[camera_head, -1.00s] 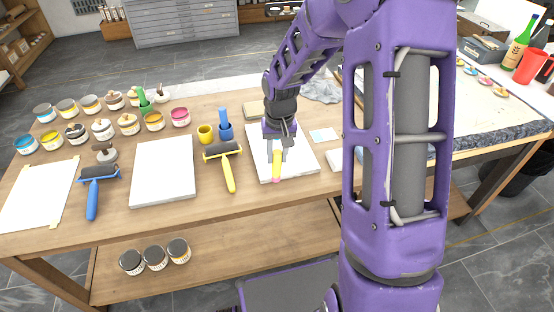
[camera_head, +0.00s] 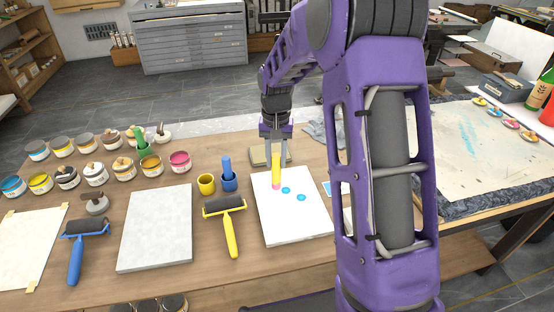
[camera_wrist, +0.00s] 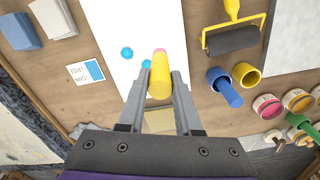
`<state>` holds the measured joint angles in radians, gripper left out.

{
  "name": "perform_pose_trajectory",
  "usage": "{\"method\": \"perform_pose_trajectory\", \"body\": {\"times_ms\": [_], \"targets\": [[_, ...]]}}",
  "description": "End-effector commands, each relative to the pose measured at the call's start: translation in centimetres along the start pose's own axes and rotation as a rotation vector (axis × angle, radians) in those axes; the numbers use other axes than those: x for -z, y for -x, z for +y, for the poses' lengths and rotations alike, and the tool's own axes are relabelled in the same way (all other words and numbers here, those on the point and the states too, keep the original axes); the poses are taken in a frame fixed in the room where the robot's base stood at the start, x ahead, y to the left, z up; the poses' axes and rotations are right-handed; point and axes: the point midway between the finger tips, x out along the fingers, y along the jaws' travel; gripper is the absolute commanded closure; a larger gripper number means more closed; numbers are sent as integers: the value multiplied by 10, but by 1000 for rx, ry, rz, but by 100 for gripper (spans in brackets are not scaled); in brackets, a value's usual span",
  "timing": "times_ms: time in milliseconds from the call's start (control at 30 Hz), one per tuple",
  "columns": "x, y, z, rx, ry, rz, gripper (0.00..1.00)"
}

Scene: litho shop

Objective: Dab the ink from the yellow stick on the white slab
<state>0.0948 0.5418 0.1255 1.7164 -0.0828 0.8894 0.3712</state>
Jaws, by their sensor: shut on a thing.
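The yellow stick (camera_head: 276,170) has a pink tip and is upright in my gripper (camera_head: 276,158), which is shut on it. In the wrist view the stick (camera_wrist: 160,84) stands between the fingers of my gripper (camera_wrist: 163,78). The white slab (camera_head: 292,226) lies flat on the table below. Two blue ink dabs (camera_head: 301,197) show on it, also in the wrist view (camera_wrist: 127,53). The pink tip is over the far left part of the slab, beside the dabs. I cannot tell whether it touches.
A yellow-handled roller (camera_head: 229,222), a yellow cup (camera_head: 206,184) and a blue cup holding a blue stick (camera_head: 228,180) stand left of the slab. Farther left are a second pale slab (camera_head: 157,228), a blue-handled roller (camera_head: 82,246) and several ink jars. A small card (camera_wrist: 86,72) lies beside the slab.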

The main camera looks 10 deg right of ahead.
Motion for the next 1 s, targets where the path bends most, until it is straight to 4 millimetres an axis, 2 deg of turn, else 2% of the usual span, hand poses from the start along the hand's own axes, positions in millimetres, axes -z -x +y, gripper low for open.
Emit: {"method": "perform_pose_trajectory", "body": {"times_ms": [500, 1000], "targets": [[0, -52, 0, -1, 0, 0, 100], [0, -56, 0, 0, 1, 1, 100]]}}
